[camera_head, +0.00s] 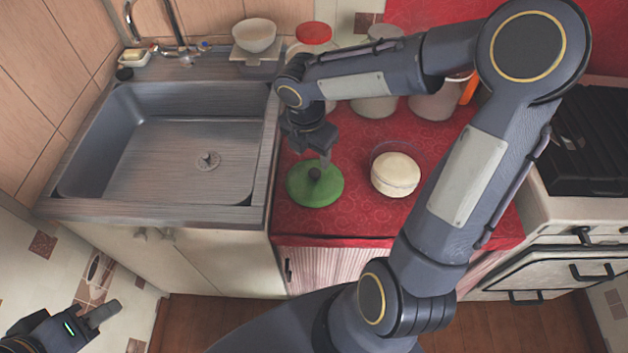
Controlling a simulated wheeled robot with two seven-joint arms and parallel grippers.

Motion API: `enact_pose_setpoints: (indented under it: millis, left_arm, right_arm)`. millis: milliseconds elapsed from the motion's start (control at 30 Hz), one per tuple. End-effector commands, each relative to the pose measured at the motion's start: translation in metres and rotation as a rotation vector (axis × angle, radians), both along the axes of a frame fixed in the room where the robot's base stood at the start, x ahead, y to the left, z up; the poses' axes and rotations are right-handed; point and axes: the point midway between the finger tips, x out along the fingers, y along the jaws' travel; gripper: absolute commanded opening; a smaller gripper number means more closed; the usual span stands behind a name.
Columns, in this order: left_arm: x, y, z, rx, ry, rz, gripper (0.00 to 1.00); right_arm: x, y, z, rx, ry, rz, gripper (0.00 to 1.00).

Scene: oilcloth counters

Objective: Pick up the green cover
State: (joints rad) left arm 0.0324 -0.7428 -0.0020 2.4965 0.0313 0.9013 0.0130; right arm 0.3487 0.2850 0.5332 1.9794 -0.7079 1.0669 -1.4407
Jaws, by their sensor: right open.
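The green cover (328,190) is a round lid with a dark knob in its middle. It lies on the red counter near the counter's front left part. My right gripper (319,164) points down right above the cover, with its fingers at the knob; the jaws are open, and I cannot tell whether they touch the knob. My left gripper (104,313) is at the lower left, low in front of the sink cabinet and far from the cover. Whether its jaws are open does not show clearly.
A pot with a cream-coloured top (396,174) stands right of the cover. Several jars stand behind, partly hidden by my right arm. A metal sink (150,190) is to the left, a stove (585,150) to the right. Bare red oilcloth (350,222) lies in front.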

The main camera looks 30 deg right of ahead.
Motion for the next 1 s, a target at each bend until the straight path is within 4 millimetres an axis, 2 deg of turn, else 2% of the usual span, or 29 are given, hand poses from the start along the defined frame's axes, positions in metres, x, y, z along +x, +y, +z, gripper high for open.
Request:
enact_pose_setpoints:
  millis: [500, 800, 1000]
  left_arm:
    - [0.000, 0.000, -0.009, 0.000, 0.000, 0.000, 0.36]
    - [0.000, 0.000, -0.009, 0.000, 0.000, 0.000, 0.36]
    - [0.000, 0.000, -0.009, 0.000, 0.000, 0.000, 0.36]
  right_arm:
    - [0.003, -0.007, -0.068, 0.001, 0.004, 0.004, 0.53]
    - [0.004, -0.008, -0.072, -0.001, 0.001, 0.003, 0.53]
    - [0.004, -0.008, -0.072, -0.001, 0.001, 0.003, 0.28]
